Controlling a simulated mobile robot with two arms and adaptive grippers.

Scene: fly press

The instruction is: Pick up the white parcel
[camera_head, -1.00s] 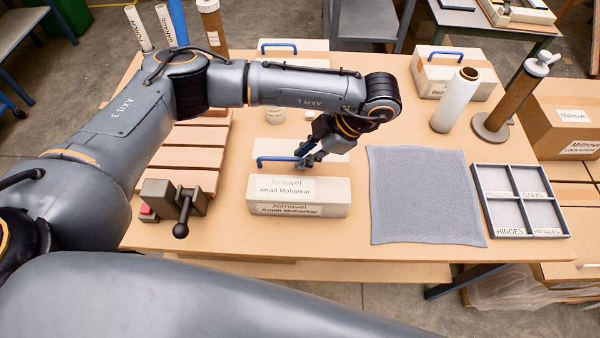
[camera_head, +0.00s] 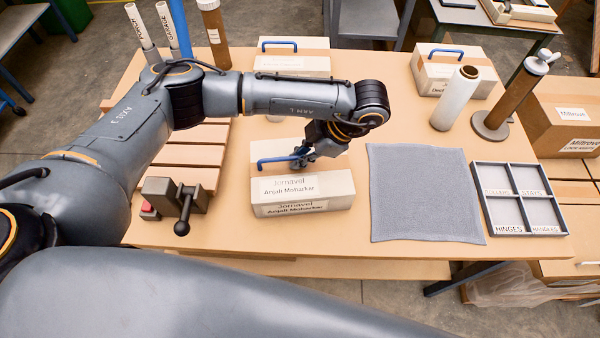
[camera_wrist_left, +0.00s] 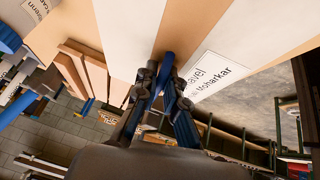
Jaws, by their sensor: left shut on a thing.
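The white parcel (camera_head: 338,190) sits near the front middle of the workbench, with a brown tape band, "Jomavel Anjali Moharkar" labels and a blue handle (camera_head: 270,161) on top. It is slightly turned, its right end farther back. I cannot tell whether it is clear of the bench top. My left gripper (camera_head: 301,157) is above the parcel, shut on the handle's right part. In the left wrist view, the fingers (camera_wrist_left: 166,78) close around the blue handle, with the parcel's labelled top (camera_wrist_left: 140,30) beyond. My right gripper is not in view.
A grey mat (camera_head: 425,195) and a divided tray (camera_head: 520,200) lie right of the parcel. Two other handled parcels (camera_head: 292,65) (camera_head: 440,80) stand behind. A white roll (camera_head: 455,100) and a brown post (camera_head: 508,98) stand at the back right.

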